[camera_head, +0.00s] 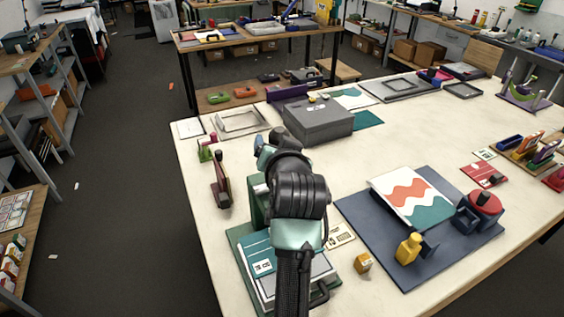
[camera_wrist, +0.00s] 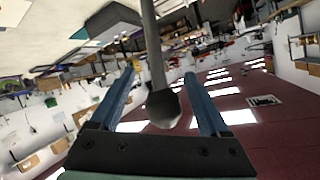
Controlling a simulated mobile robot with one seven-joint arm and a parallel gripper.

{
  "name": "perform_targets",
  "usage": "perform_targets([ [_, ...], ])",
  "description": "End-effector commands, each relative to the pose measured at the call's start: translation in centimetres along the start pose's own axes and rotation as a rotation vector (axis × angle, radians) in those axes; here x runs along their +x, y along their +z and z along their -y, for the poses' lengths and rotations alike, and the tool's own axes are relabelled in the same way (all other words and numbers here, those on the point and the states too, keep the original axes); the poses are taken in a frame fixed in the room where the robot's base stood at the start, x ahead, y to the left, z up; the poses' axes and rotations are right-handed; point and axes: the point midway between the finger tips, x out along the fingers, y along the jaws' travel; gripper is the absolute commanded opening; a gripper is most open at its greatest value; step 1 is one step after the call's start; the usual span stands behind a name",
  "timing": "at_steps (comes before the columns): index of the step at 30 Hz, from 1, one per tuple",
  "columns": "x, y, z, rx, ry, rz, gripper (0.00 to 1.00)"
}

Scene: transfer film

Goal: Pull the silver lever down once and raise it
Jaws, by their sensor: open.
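In the wrist view a grey metal lever (camera_wrist: 154,50) with a rounded end knob (camera_wrist: 163,108) runs between the two blue fingers of my gripper (camera_wrist: 159,75). The fingers are apart, with a visible gap on each side of the knob. In the head view a green press-like machine (camera_head: 257,205) stands at the near left of the table, with a teal-and-white plate (camera_head: 258,262) at its base. My arm covers much of this machine, and I cannot make out the lever there. My fingers are also mostly hidden in the head view.
A grey box (camera_head: 318,122) stands behind my arm. A small wooden block (camera_head: 362,263) is nearby.

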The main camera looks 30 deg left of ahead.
Motion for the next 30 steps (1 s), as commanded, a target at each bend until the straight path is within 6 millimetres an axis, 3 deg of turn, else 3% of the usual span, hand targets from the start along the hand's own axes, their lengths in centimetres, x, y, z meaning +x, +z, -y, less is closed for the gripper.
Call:
perform_targets([
  [9, -5.6, 0.3, -0.2, 0.0, 0.001, -0.001, 0.79],
  [15, -7.9, 0.2, -0.1, 0.001, 0.002, 0.002, 0.79],
  [27, -8.6, 0.2, -0.1, 0.001, 0.002, 0.004, 0.79],
  [30, -8.7, 0.3, -0.4, 0.022, 0.001, 0.007, 0.61],
])
